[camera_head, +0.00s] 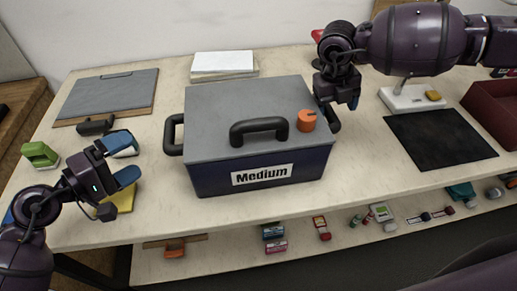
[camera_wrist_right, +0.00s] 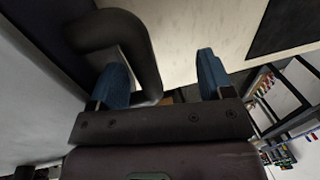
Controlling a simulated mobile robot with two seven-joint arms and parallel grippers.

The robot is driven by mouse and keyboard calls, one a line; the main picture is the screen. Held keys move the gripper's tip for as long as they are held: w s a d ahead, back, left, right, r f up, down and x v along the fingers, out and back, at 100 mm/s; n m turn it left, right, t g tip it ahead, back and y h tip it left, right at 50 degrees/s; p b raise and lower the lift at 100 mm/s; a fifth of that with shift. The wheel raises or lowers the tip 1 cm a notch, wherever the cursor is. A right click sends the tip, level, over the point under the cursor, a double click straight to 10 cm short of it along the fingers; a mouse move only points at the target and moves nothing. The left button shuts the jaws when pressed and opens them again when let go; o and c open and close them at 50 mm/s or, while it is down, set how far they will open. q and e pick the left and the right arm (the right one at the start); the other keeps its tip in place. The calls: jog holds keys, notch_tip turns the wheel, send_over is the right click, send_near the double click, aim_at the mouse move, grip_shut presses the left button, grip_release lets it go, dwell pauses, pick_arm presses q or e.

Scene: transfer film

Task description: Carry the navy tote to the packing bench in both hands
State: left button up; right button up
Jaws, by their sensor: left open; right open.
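The navy tote (camera_head: 212,180) stands on a pale bench with a grey lid (camera_head: 220,110), a "Medium" label and a black handle at each side. My left gripper (camera_head: 126,160) is open and empty, left of the tote and apart from its left handle (camera_head: 173,135). My right gripper (camera_head: 338,100) is at the tote's right side, by the right handle (camera_head: 333,119). In the right wrist view my right gripper (camera_wrist_right: 163,80) is open, and the black handle (camera_wrist_right: 135,40) reaches between its fingers, closer to the left one. Whether they touch is unclear.
A yellow block (camera_head: 118,200), a green item (camera_head: 40,154) and a clipboard (camera_head: 108,95) lie left. White sheets (camera_head: 223,64) lie behind, a black mat (camera_head: 440,140) right. A lower shelf (camera_head: 220,262) holds small items.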

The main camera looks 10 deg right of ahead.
jog(key=shift+o, duration=0.7)
jog(key=shift+a+f, duration=0.1)
notch_tip(320, 180, up, 12)
jog(key=a, duration=0.2)
jog(key=shift+w, duration=0.15)
jog(key=shift+f, duration=0.1)
